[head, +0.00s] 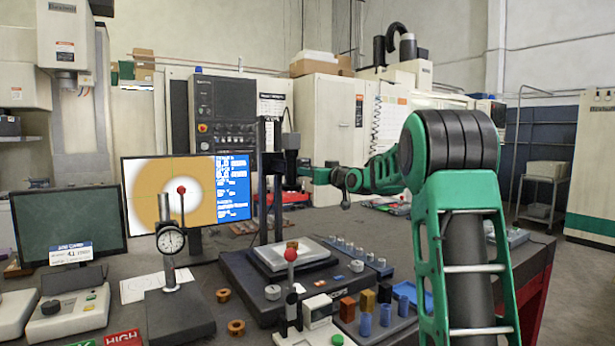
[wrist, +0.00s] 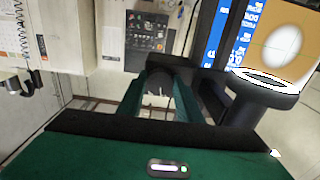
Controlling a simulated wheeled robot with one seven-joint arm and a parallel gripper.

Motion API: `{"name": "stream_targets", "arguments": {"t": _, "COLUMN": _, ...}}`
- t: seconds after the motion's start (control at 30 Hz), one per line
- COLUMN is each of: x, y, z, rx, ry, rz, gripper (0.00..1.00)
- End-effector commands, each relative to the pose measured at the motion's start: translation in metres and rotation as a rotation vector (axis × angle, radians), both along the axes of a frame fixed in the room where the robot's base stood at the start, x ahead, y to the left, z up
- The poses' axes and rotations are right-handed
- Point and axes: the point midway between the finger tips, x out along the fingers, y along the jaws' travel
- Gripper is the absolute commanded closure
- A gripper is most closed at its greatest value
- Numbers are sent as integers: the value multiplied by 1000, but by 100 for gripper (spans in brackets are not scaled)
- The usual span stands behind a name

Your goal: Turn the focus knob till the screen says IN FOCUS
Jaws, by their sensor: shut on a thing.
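The screen (head: 187,197) stands left of centre in the head view. It shows a white disc with a soft, blurred edge on orange, beside a blue panel whose text I cannot read. Part of it shows tilted in the wrist view (wrist: 262,50). The microscope's dark column (head: 263,190) stands right of the screen. My gripper (head: 303,172) reaches in from the right to the microscope head. In the wrist view, my green fingers (wrist: 158,100) are on either side of the dark round focus knob (wrist: 170,66), shut on it. In the head view the knob is mostly hidden.
Under the microscope is a dark base with a pale stage (head: 290,252). A dial gauge stand (head: 170,240) and a second dark monitor (head: 68,226) stand at left. Small blocks and cylinders (head: 366,302) crowd the front, near my arm.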

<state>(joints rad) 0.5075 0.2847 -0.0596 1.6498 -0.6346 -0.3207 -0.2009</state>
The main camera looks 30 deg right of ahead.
Motion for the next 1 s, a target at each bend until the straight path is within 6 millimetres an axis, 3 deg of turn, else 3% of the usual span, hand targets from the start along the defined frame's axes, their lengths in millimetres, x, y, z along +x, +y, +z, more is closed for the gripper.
{"name": "stream_targets", "arguments": {"t": 1.0, "x": 0, "y": 1, "z": -3, "rx": -899, "ry": -25, "rz": 5, "gripper": 90}}
